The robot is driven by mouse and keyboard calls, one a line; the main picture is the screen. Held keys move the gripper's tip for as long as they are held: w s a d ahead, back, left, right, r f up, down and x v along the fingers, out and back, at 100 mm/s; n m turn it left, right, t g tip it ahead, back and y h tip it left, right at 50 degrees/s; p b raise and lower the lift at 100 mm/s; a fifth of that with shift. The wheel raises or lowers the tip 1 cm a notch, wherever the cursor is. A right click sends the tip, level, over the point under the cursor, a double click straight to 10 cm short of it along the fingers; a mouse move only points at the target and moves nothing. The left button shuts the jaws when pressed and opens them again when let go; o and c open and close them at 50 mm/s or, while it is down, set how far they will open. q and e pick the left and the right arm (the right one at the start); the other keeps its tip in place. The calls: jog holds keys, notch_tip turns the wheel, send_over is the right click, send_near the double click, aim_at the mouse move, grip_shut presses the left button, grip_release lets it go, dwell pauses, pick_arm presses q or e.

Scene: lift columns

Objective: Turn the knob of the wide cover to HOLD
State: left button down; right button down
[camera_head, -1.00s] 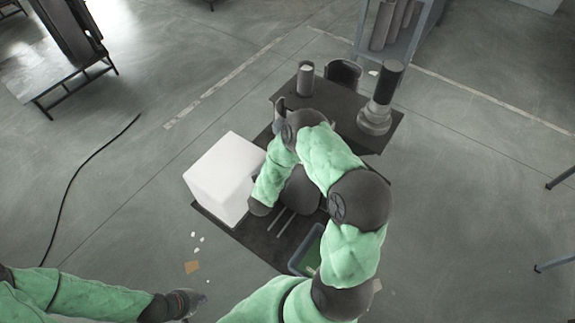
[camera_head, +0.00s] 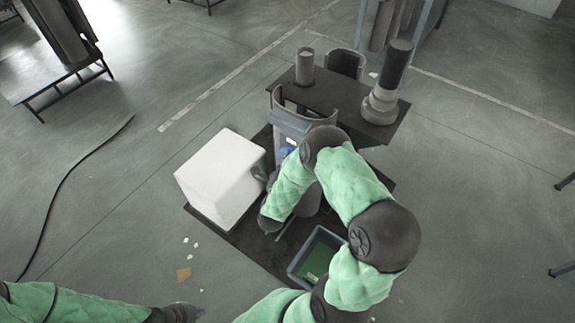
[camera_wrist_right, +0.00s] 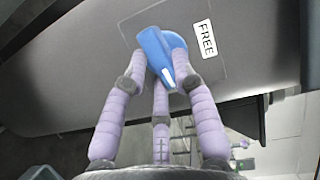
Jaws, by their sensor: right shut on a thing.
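The grey curved cover (camera_head: 304,121) stands upright at the front of the dark table, partly hidden by my right arm. Its blue knob (camera_head: 286,152) shows as a small patch beside that arm. In the right wrist view the blue knob (camera_wrist_right: 157,52) sits on the grey cover (camera_wrist_right: 75,67), its white pointer mark aimed down and slightly right.
A white block (camera_head: 221,178) stands left of the cover. A blue-grey bin (camera_head: 317,256) with green contents is below my right arm. A dark-topped column (camera_head: 390,85), a grey cylinder (camera_head: 305,67) and another curved shell (camera_head: 346,63) stand at the back.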

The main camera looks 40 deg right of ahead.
jog(key=shift+f+m+t+b, duration=0.2)
jog(key=shift+m+t+b, duration=0.1)
jog(key=shift+m+b, duration=0.55)
jog(key=c, duration=1)
grip_release()
jog(key=v, duration=1.2)
jog(key=shift+w+f, duration=0.1)
